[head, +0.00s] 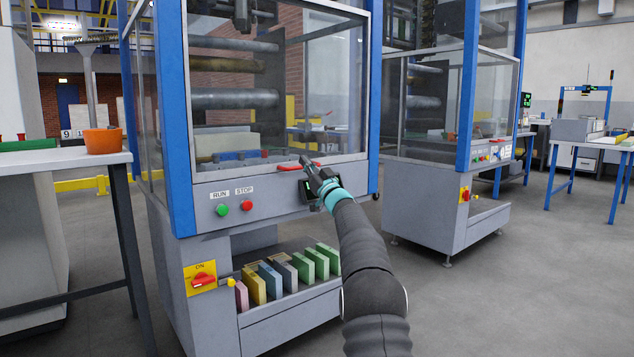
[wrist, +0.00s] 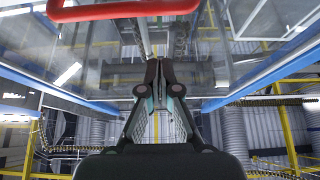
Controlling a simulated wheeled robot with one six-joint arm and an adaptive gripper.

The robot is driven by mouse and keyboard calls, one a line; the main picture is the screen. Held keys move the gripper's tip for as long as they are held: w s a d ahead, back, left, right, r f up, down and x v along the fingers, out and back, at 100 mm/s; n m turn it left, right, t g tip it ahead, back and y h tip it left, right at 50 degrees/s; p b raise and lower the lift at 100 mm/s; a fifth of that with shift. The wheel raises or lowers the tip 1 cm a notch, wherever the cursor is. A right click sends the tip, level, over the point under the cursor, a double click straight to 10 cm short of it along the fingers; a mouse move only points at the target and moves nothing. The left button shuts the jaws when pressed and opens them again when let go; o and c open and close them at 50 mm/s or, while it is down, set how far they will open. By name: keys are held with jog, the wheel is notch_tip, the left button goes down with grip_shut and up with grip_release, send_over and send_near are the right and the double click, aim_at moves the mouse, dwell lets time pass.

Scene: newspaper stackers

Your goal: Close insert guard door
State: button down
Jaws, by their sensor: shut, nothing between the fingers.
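The guard door (head: 225,120) is a clear pane in a pale frame on the front of the blue-posted machine. Its lower edge sits near the grey button panel; I cannot tell whether it is fully shut. A red handle (head: 288,168) is at the bottom of the door, partly hidden by my gripper (head: 305,159). My gripper is shut and empty, beside the handle. In the wrist view the red handle (wrist: 125,11) crosses the top left, beyond and above the shut fingertips (wrist: 159,63). I see no clear contact.
A green RUN button (head: 222,209) and a red STOP button (head: 247,206) sit below the door. Several coloured bundles (head: 289,273) stand on the lower shelf. A table (head: 60,160) with an orange pot (head: 103,141) is at left.

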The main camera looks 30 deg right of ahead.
jog(key=v, duration=0.6)
jog(key=shift+s, duration=0.2)
